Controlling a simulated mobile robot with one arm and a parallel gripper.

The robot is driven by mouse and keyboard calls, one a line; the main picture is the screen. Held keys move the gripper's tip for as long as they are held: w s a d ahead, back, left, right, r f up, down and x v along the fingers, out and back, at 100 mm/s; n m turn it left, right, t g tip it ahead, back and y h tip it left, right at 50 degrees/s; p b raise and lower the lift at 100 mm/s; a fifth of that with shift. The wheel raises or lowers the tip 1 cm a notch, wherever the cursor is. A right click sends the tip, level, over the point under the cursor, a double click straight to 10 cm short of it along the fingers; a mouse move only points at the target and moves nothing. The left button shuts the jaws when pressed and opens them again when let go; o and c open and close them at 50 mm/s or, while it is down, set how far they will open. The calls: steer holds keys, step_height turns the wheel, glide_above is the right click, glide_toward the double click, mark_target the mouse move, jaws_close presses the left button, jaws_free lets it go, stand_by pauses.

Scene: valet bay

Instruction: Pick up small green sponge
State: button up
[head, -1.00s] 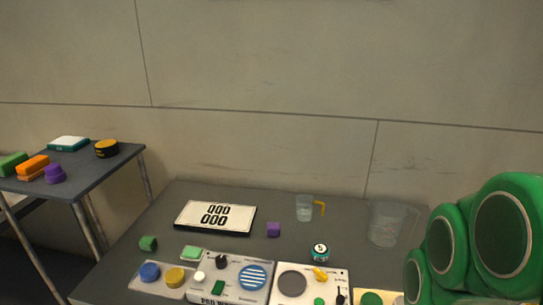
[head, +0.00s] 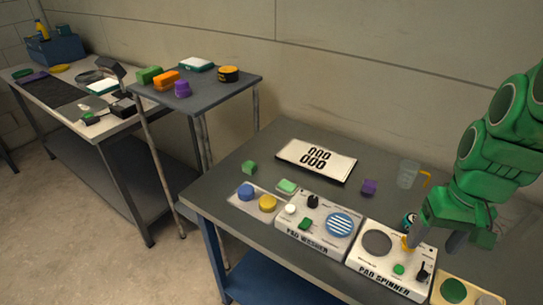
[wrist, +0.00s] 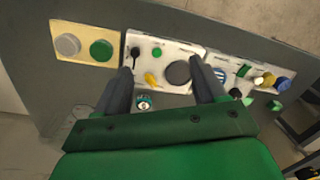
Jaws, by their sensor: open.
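A small light green sponge (head: 287,187) lies flat on the dark table, just behind the pad washer panel. A darker green cube (head: 249,168) sits to its left. Which of these the task means is not certain, but the flat one looks most like a sponge. My gripper (head: 440,230) is open and empty above the pad spinner at the table's right side, well apart from the sponge. In the wrist view my gripper's fingers (wrist: 160,80) point over the pad spinner, and small green pieces show at the right.
The pad washer (head: 318,228) and pad spinner (head: 392,270) line the table's front. A number plate (head: 316,160), purple cube (head: 369,187) and clear jug (head: 408,174) stand behind. A side table (head: 215,88) at left holds a green block (head: 150,75) and other items.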

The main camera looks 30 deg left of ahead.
steer(key=w+a+f+n, duration=0.1)
steer(key=w+a+n, duration=0.3)
steer(key=w+a, duration=0.9)
steer(key=n+y, duration=0.4)
steer(key=n, duration=0.5)
glide_toward(248, 163)
step_height(248, 163, down, 3)
steer(key=shift+t, duration=0.3)
steer(key=shift+s+a+r+x, duration=0.1)
steer(key=shift+a+x, duration=0.05)
steer(key=shift+x, duration=1.1)
steer(key=shift+s+a+r+x, duration=0.1)
steer(key=shift+a+x, duration=0.05)
steer(key=shift+x, duration=1.05)
steer(key=shift+s+a+x, duration=0.1)
steer(key=shift+a+x, duration=0.1)
steer(key=shift+x, duration=1.05)
steer(key=shift+c, duration=0.4)
steer(key=c, duration=1)
